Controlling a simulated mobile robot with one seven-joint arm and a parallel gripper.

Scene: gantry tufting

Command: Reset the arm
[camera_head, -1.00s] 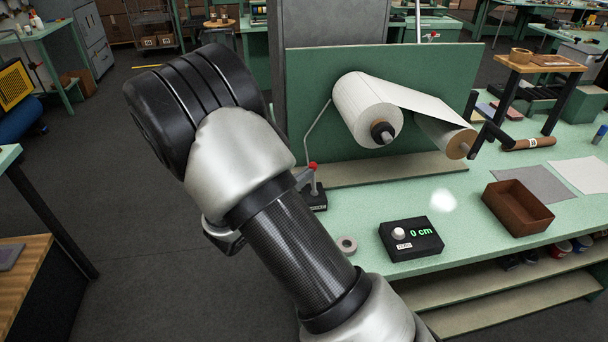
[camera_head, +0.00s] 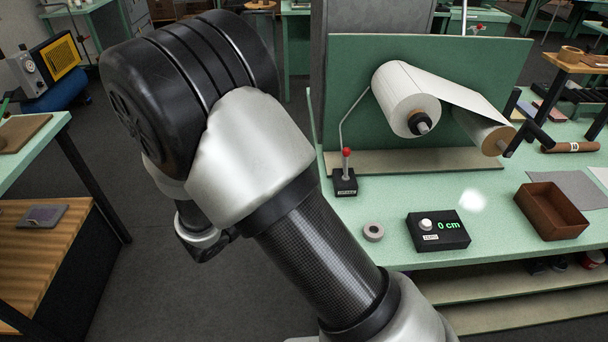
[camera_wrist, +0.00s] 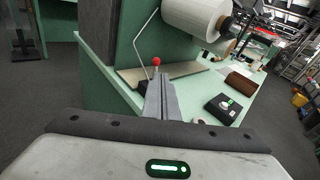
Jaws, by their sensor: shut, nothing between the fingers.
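My arm fills the left and centre of the head view, bent at a black joint, with its end hidden behind it. In the wrist view my gripper (camera_wrist: 162,82) has its two fingers together with nothing between them. The fingers point toward the green bench and overlap the base of the red-knobbed lever in the picture. They look well short of the bench, though the exact gap is hard to tell.
On the green bench (camera_head: 395,205) stand a white paper roll (camera_head: 400,90), a red-knobbed lever (camera_head: 346,165), a grey tape ring (camera_head: 373,232), a black counter box (camera_head: 438,232) reading 0 cm and a brown tray (camera_head: 550,212). A wooden-shelved table (camera_head: 50,262) is at the left. Open floor lies between.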

